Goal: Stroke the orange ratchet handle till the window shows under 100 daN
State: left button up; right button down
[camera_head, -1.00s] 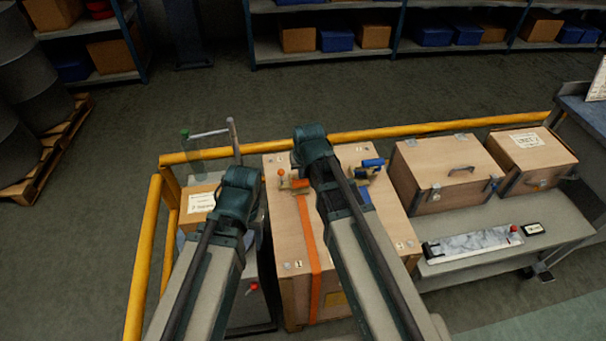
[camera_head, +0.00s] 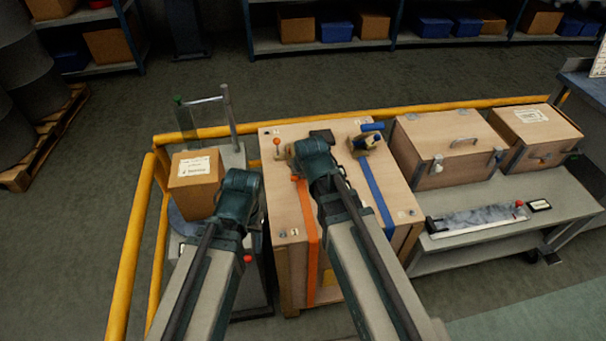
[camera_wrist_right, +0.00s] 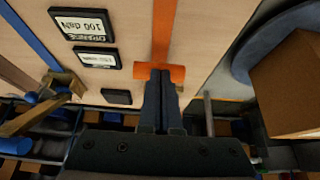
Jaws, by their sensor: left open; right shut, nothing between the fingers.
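A wooden crate (camera_head: 283,215) carries an orange strap (camera_head: 307,250) and a blue strap (camera_head: 377,190). The orange ratchet (camera_head: 280,150), with a round orange knob, sits on the crate top beside my right gripper (camera_head: 314,152). In the right wrist view, the right gripper (camera_wrist_right: 160,76) is shut and empty, its tips overlapping the orange ratchet handle (camera_wrist_right: 177,73); contact is unclear. A black-framed plate (camera_wrist_right: 84,23) reads "ORANGE 100 daN" upside down. A smaller window (camera_wrist_right: 97,57) has an unreadable value. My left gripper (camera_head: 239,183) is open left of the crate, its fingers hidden.
A blue-handled ratchet (camera_head: 366,140) stands on the crate's right part. A carton (camera_head: 194,183) is at the left, inside yellow rails (camera_head: 130,250). Wooden cases (camera_head: 450,148) and a bench (camera_head: 480,240) are to the right.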

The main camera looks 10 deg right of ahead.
pick_arm(q)
jog(key=shift+s+f, duration=0.2)
jog(key=shift+f, duration=0.15)
pick_arm(e)
jog(key=shift+s+f, duration=0.25)
jog(key=shift+f, duration=0.1)
pick_arm(q)
jog(key=shift+r, duration=0.1)
pick_arm(e)
jog(key=shift+r, duration=0.1)
